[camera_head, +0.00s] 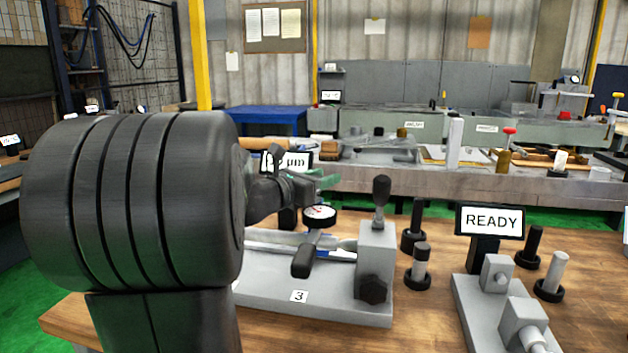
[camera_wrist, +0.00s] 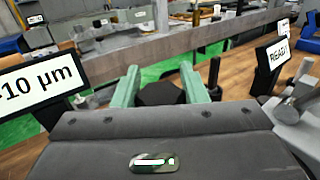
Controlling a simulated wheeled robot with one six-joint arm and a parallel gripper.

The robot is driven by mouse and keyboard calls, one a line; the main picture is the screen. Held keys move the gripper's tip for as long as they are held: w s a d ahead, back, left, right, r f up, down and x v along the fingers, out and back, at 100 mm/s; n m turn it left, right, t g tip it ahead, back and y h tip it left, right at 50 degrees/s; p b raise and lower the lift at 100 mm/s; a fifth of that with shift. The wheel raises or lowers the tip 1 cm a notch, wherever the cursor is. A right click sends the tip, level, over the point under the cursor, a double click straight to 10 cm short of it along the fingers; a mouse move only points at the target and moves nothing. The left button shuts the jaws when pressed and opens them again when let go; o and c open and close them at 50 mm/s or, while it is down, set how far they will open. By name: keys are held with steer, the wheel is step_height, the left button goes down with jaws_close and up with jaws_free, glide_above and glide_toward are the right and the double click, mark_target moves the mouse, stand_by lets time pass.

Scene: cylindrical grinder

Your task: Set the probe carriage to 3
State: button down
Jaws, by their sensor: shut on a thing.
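The probe fixture (camera_head: 335,308) has a light grey base with a label 3 (camera_head: 299,296) on its front. A round dial gauge (camera_head: 319,212) stands over its rail, with a dark block (camera_head: 306,260) below, roughly behind the 3. My gripper (camera_head: 322,178) reaches in from the left, above the dial in the picture. In the wrist view its green fingers (camera_wrist: 160,88) stand on either side of a dark faceted piece (camera_wrist: 160,93). I cannot tell which part of the fixture that piece is. My arm hides the fixture's left end and any other labels.
A display (camera_wrist: 42,87) reads -10 µm; my arm partly covers it in the head view. A grey end block with a dark lever (camera_head: 381,188) and dark knob (camera_head: 373,289) closes the fixture's right end. Dark posts and a READY sign (camera_head: 490,221) stand farther right.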

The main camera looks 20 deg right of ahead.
steer(key=c, duration=0.9)
jaws_free()
steer(key=shift+o, duration=0.2)
steer(key=v, duration=1.4)
steer(key=shift+d, duration=0.1)
steer(key=x, duration=1.4)
steer(key=shift+w+a, duration=0.1)
steer(key=shift+a, duration=0.1)
steer(key=shift+a, duration=0.1)
